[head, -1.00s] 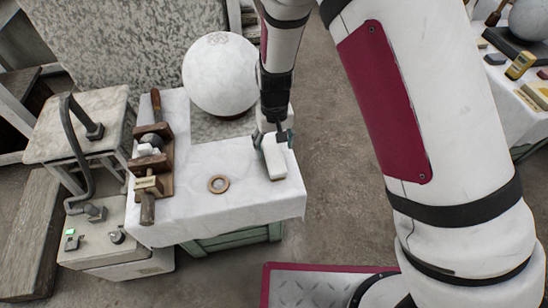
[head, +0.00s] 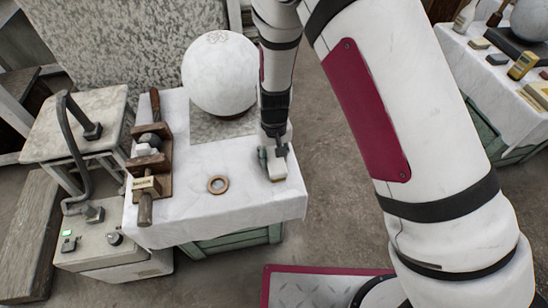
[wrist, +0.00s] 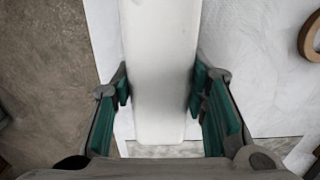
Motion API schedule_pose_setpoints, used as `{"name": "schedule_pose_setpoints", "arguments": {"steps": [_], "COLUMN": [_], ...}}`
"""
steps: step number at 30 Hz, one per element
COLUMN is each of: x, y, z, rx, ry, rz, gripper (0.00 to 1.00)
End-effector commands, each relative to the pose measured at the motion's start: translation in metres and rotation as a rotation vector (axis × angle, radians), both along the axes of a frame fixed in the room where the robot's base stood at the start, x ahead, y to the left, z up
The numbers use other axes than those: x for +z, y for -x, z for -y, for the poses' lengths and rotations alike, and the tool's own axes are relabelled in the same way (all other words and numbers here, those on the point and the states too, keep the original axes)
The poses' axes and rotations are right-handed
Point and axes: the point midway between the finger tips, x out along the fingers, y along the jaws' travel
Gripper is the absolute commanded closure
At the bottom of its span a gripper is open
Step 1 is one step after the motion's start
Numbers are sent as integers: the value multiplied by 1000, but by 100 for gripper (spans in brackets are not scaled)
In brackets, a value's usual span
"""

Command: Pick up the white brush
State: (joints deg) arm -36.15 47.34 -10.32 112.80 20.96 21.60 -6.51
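The white brush (head: 278,172) lies on the white-draped table, a long pale block with a brownish lower edge at its near end. My gripper (head: 272,155) is low over its far part and hides some of it. In the wrist view the brush (wrist: 163,70) runs between the two teal-padded fingers of my gripper (wrist: 160,88). The fingers stand on either side, close to its edges. A narrow gap seems to show on the left; contact on the right is unclear.
A large plaster sphere (head: 220,75) stands behind on the table (head: 215,222). A brown ring (head: 218,184) lies left of the brush, also in the wrist view (wrist: 309,38). A wooden tool rack (head: 150,160) stands at the left. The table's right edge is close to the brush.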

Motion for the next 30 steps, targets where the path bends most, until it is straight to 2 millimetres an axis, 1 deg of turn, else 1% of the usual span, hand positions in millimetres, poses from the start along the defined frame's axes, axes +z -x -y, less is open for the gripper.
{"name": "schedule_pose_setpoints", "arguments": {"steps": [7,11,14,20,23,26,30], "x": [0,4,12,38,38,41,45], "y": [0,0,0,0,21,46,84], "z": [0,0,0,-1,-1,-2,-3], "rx": [0,0,1,1,3,4,4], "ry": [0,0,0,-2,1,0,1], "rz": [0,0,0,2,-3,-3,-2], "gripper": [91,91,91,91,91,91,91]}}
